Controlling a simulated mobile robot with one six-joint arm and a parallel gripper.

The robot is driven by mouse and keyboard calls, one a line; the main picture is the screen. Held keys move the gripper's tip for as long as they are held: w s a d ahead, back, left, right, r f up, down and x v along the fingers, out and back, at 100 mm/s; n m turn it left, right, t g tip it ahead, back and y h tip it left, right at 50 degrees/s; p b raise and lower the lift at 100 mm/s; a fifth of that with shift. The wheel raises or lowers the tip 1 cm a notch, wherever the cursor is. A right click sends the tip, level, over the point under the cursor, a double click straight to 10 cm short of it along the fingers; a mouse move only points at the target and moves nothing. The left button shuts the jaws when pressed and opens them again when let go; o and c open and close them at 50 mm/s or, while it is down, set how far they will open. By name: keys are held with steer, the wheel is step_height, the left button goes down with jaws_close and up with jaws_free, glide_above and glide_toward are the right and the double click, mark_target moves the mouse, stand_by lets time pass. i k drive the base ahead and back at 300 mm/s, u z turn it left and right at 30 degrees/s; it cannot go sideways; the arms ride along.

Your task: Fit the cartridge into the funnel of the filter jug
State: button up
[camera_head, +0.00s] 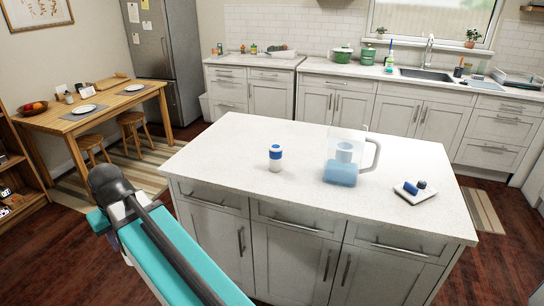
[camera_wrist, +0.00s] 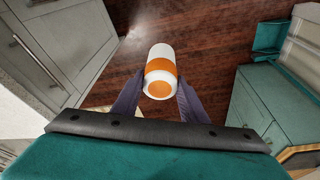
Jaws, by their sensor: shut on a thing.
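In the wrist view my gripper (camera_wrist: 159,80) is shut on a white cartridge-like cylinder with an orange band and orange end (camera_wrist: 160,68). It is held over the dark floor, away from the counter. In the head view the clear filter jug (camera_head: 372,162) stands upright on the island, with blue water low down and a pale funnel (camera_head: 346,151) in its upper part. I cannot tell whether the funnel holds anything. A white cylinder with a blue band and blue top (camera_head: 275,158) stands upright left of the jug. My gripper's fingers are not visible in the head view.
The white island counter (camera_head: 235,150) has free room around the jug. A small white tray (camera_head: 411,198) with dark blue pieces lies at its right. A dining table (camera_head: 68,122) with stools stands at the left. Sink counters line the back wall.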

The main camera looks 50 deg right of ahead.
mark_target(342, 158)
steer(key=u, duration=0.35)
steer(key=k, duration=0.65)
steer(key=u, duration=0.65)
